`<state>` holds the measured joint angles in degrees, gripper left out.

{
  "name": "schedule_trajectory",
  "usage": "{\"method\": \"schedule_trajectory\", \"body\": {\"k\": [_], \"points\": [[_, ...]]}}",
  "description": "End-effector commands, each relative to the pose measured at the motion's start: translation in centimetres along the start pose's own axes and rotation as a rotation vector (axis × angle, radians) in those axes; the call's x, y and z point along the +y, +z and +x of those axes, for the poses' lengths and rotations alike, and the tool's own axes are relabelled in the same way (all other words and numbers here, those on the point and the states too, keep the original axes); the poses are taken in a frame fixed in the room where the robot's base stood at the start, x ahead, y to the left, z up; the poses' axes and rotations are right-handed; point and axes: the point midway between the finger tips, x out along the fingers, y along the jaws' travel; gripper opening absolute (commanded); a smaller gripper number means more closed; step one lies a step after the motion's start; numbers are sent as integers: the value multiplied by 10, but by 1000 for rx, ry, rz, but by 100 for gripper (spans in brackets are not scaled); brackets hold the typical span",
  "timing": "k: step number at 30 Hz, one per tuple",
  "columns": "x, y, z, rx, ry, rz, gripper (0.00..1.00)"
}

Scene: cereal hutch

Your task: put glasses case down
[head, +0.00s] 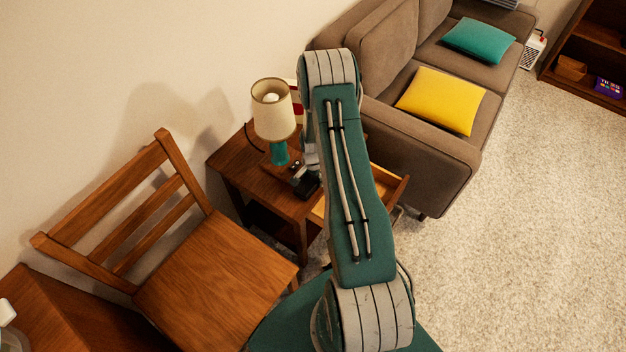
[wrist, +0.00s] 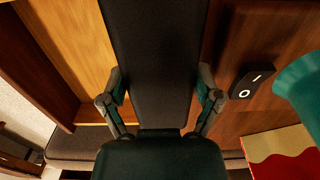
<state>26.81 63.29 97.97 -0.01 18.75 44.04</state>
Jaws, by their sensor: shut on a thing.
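The glasses case (wrist: 155,60) is a long, dark, smooth-faced piece in the wrist view. It runs from the top edge down between the two fingers of my gripper (wrist: 162,100). The fingers are shut on its sides. In the head view my gripper (head: 304,180) is over the small wooden side table (head: 240,172), just right of the lamp; my arm hides much of that area. The table's drawer (wrist: 78,48) is open, with a pale wooden inside, left of the case in the wrist view. I cannot tell whether the case touches the tabletop.
A lamp (head: 273,112) with a teal base stands on the table. A black piece marked with a line and circle (wrist: 252,80) and a red-and-cream item (wrist: 282,155) lie right of the case. A chair (head: 215,265) and a sofa (head: 425,145) flank the table.

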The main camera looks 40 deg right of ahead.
Motion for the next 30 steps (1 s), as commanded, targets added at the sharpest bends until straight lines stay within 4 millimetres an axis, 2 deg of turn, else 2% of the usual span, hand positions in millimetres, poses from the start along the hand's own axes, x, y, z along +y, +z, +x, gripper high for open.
{"method": "schedule_trajectory", "body": {"k": [3, 12, 13, 25, 30], "points": [[-2, 2, 10, 4, -1, -2, 32], [0, 0, 13, 0, -1, 0, 32], [0, -1, 13, -1, -2, 0, 95], [-1, 0, 11, 2, -1, -2, 96], [-1, -1, -4, 3, -3, -1, 96]]}}
